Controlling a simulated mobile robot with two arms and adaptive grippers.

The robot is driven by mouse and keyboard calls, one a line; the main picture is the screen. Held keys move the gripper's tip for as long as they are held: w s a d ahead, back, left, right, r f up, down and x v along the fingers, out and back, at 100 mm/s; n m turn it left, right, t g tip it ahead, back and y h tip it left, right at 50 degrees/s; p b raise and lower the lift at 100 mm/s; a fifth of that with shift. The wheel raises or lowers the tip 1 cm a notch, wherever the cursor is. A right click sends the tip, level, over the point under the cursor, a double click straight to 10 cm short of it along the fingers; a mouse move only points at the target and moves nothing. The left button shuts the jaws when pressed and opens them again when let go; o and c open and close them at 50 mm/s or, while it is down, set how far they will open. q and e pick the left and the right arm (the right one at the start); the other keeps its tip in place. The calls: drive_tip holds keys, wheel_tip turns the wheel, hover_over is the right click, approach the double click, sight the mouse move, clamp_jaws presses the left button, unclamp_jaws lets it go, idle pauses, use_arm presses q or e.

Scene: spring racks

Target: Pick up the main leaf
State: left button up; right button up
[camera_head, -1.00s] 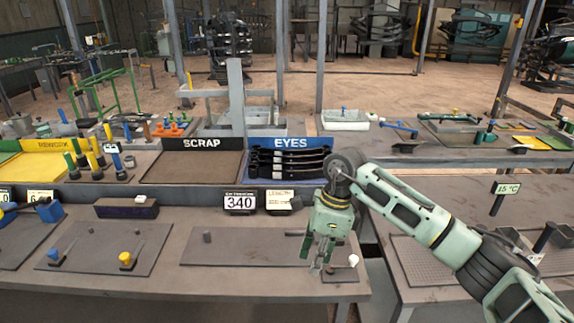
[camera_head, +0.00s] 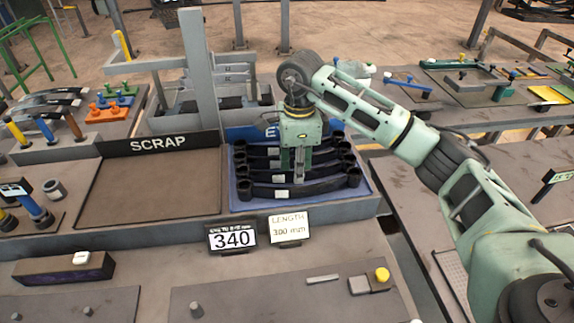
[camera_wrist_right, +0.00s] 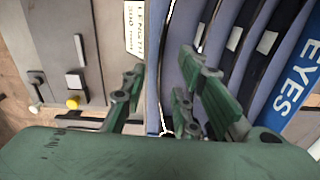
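Several black leaf springs with eyes at their ends lie side by side in the blue EYES tray (camera_head: 236,205). The frontmost leaf (camera_head: 318,187) has a small white label. My right gripper (camera_head: 299,172) points down over the middle of the tray, and its fingers hide part of the leaves. In the right wrist view, the fingers (camera_wrist_right: 163,68) are spread apart near the front edge of the tray, with nothing visibly gripped. I cannot tell whether the fingertips touch a leaf. My left gripper is out of view.
An empty SCRAP tray (camera_head: 150,190) adjoins on the left. A 340 card (camera_head: 232,237) and a LENGTH 300 mm card (camera_head: 290,228) stand in front. A bench plate (camera_head: 260,302) with a yellow knob (camera_head: 382,274) lies nearer. A grey post rack (camera_head: 202,75) rises behind.

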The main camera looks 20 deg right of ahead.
sight(297, 187)
drive_tip(key=shift+s+f+p, duration=0.15)
drive_tip(key=shift+f+p, duration=0.35)
drive_tip(key=shift+f, duration=0.15)
drive_tip(key=shift+s+f+p, duration=0.15)
drive_tip(key=shift+f+p, duration=0.3)
drive_tip(key=shift+f, duration=0.15)
drive_tip(key=f, duration=0.1)
drive_tip(key=f+p, duration=0.1)
drive_tip(key=f, duration=0.1)
drive_tip(key=f+p, duration=0.1)
drive_tip(key=shift+w+f, duration=0.25)
drive_tip(key=shift+w, duration=0.05)
drive_tip(key=shift+f, duration=0.15)
clamp_jaws()
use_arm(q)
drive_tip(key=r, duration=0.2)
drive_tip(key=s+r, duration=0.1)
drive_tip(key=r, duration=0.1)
use_arm(e)
drive_tip(key=shift+w, duration=0.15)
